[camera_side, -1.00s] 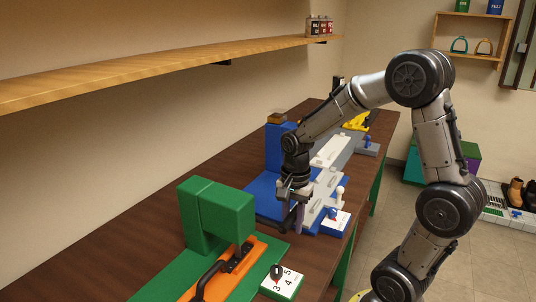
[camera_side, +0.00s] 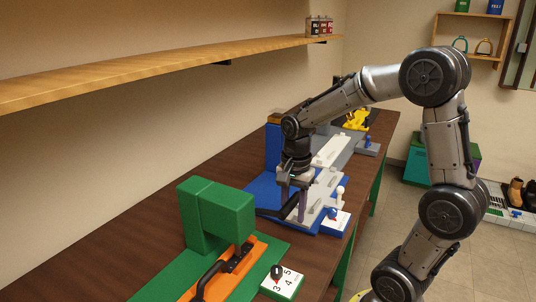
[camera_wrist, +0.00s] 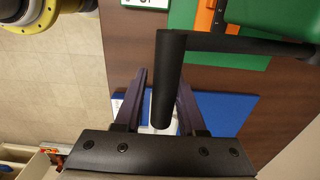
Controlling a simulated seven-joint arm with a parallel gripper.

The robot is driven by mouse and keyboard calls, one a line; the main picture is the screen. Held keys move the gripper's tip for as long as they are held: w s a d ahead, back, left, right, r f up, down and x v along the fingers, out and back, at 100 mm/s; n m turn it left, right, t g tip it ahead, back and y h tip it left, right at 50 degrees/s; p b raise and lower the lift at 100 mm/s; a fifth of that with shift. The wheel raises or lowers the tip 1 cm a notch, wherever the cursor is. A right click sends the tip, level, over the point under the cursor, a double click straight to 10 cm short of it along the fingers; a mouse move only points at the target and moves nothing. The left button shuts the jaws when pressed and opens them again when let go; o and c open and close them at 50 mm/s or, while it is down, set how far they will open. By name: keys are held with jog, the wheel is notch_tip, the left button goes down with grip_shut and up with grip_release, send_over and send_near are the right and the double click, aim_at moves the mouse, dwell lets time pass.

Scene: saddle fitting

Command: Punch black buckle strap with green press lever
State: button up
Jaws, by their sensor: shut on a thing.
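The green press (camera_side: 215,215) stands at the front left of the bench in the side view, and part of it shows at the upper right of the wrist view (camera_wrist: 275,18). Its black lever (camera_side: 270,212) reaches from the far side of the press toward my gripper (camera_side: 302,208). In the wrist view the lever's round black handle (camera_wrist: 168,85) lies between my two purple fingers, and my gripper is shut on it. An orange slide (camera_side: 250,262) with a black bow handle (camera_side: 212,275) sits on the green base. I cannot make out the black buckle strap.
A blue press (camera_side: 274,145) with a blue base stands just behind my gripper. Grey and yellow fixtures (camera_side: 357,120) are farther back. A white number card with a dial (camera_side: 282,282) is at the bench's front edge. A wooden shelf (camera_side: 150,75) runs along the wall.

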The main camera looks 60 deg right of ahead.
aim_at(291, 198)
jog(key=shift+s+a, duration=0.1)
jog(key=shift+s, duration=0.1)
jog(key=shift+o, duration=0.4)
jog(key=shift+w+r, duration=0.2)
jog(key=shift+r, duration=0.95)
jog(key=shift+w+r, duration=0.2)
jog(key=shift+r, duration=0.35)
jog(key=shift+w+r, duration=0.15)
jog(key=shift+r, duration=0.4)
jog(key=shift+c, duration=0.6)
jog(key=shift+w+r, duration=0.25)
jog(key=shift+r, duration=0.3)
jog(key=shift+w+r, duration=0.25)
jog(key=shift+r, duration=0.3)
jog(key=shift+w+r, duration=1.6)
jog(key=shift+r, duration=0.1)
jog(key=shift+w+r, duration=0.1)
jog(key=shift+w+d+r, duration=0.2)
jog(key=shift+w+r, duration=1.1)
jog(key=shift+r, duration=0.15)
jog(key=shift+o, duration=0.2)
jog(key=shift+r, duration=0.1)
